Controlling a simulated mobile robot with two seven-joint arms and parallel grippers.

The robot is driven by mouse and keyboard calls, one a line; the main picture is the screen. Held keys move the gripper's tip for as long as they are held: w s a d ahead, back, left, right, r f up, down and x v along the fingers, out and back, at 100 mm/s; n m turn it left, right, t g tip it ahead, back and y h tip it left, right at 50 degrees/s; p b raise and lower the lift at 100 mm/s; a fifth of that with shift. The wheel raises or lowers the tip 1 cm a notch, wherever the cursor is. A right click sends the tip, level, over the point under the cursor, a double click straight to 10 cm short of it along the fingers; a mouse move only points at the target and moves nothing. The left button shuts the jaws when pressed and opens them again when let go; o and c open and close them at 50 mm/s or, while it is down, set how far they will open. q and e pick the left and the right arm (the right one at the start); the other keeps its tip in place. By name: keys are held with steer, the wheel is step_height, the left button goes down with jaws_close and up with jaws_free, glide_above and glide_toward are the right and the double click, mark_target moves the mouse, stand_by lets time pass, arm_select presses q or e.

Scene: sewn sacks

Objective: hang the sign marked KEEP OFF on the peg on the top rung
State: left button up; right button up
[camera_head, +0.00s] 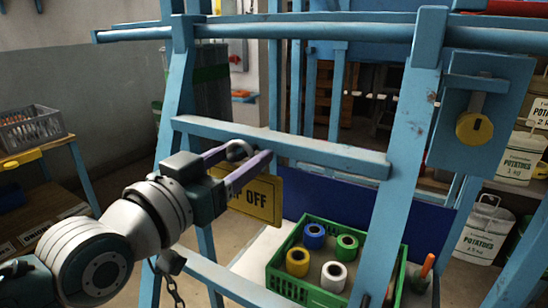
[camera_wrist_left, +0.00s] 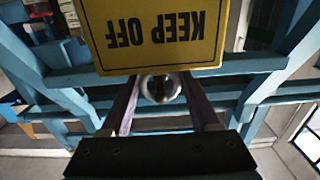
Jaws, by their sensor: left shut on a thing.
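The yellow KEEP OFF sign (camera_head: 263,199) is beside my left gripper (camera_head: 256,158) in the head view, its left part hidden by the gripper. In the left wrist view the sign (camera_wrist_left: 155,35) appears upside down across the fingertips. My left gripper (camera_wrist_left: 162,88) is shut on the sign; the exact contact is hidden. A round metal knob (camera_head: 238,150), seemingly the peg's end, shows between the fingers, in front of the blue rung (camera_head: 320,152). It also shows in the left wrist view (camera_wrist_left: 160,88), near the sign's edge. Whether the sign bears on the peg cannot be told. My right gripper is out of view.
A blue frame with a thick upper rail (camera_head: 300,32) and uprights (camera_head: 405,150) surrounds the work area. A green crate (camera_head: 330,297) with several coloured spools stands below. A yellow disc (camera_head: 474,129) hangs on a panel at right. A chain (camera_head: 170,285) dangles at lower left.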

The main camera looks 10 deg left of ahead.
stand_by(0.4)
arm_select(q)
steer(key=shift+w+f+b, duration=0.15)
steer(key=shift+f+b, duration=0.25)
steer(key=shift+b, duration=0.05)
stand_by(0.3)
steer(key=o, duration=1.4)
steer(key=shift+c, duration=0.2)
steer(key=shift+p+v, duration=1.05)
steer(key=shift+v, duration=0.45)
steer(key=p+v, duration=0.3)
steer(key=v, duration=0.3)
